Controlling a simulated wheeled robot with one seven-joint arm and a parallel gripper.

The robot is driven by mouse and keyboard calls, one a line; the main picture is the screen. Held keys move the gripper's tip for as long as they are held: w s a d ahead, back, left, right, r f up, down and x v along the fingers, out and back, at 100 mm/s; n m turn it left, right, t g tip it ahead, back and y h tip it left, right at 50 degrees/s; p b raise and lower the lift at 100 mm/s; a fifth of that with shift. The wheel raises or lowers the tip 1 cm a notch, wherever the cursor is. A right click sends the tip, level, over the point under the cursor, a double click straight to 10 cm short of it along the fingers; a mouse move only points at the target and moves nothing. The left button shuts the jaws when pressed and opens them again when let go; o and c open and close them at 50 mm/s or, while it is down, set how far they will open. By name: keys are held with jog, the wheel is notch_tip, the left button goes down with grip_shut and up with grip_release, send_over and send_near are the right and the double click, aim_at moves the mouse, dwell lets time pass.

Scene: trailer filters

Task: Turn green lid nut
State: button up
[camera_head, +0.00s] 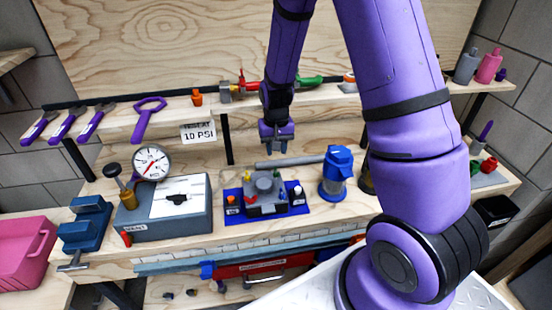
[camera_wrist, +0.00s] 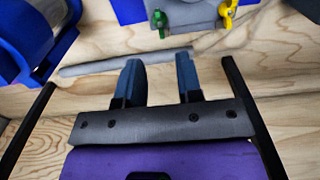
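The green lid nut (camera_head: 283,171) is a small winged piece at the back right of a grey box (camera_head: 265,188) on a blue mat. In the wrist view the green nut (camera_wrist: 158,20) shows at the top edge, on the box's grey lid. A yellow nut (camera_wrist: 228,14) sits to its right there. My gripper (camera_head: 277,146) is above and behind the box, pointing down. In the wrist view its two blue fingers (camera_wrist: 158,62) are apart with nothing gripped, well short of the green nut.
A grey rod (camera_head: 290,161) lies behind the box. A blue canister (camera_head: 337,172) stands to the right, and a grey case (camera_head: 165,210) with a gauge (camera_head: 151,162) to the left. A shelf (camera_head: 165,120) with tools runs behind my gripper.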

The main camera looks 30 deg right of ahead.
jog(key=shift+r, duration=0.95)
jog(key=s+a+r+n+t, duration=0.1)
jog(key=s+r, duration=0.3)
jog(key=r, duration=0.6)
jog(key=s+a+r+n+t, duration=0.15)
jog(key=s+r, duration=0.35)
jog(key=r, duration=0.6)
jog(key=s+r+t, duration=0.1)
jog(key=s+r, duration=0.4)
jog(key=s, duration=0.3)
jog(key=s+r+n+t, duration=0.1)
jog(key=s+r, duration=0.4)
jog(key=s, duration=0.4)
jog(key=shift+s+d+t, duration=0.2)
jog(key=shift+s+t, duration=0.05)
jog(key=shift+t, duration=0.1)
jog(key=shift+w, duration=0.15)
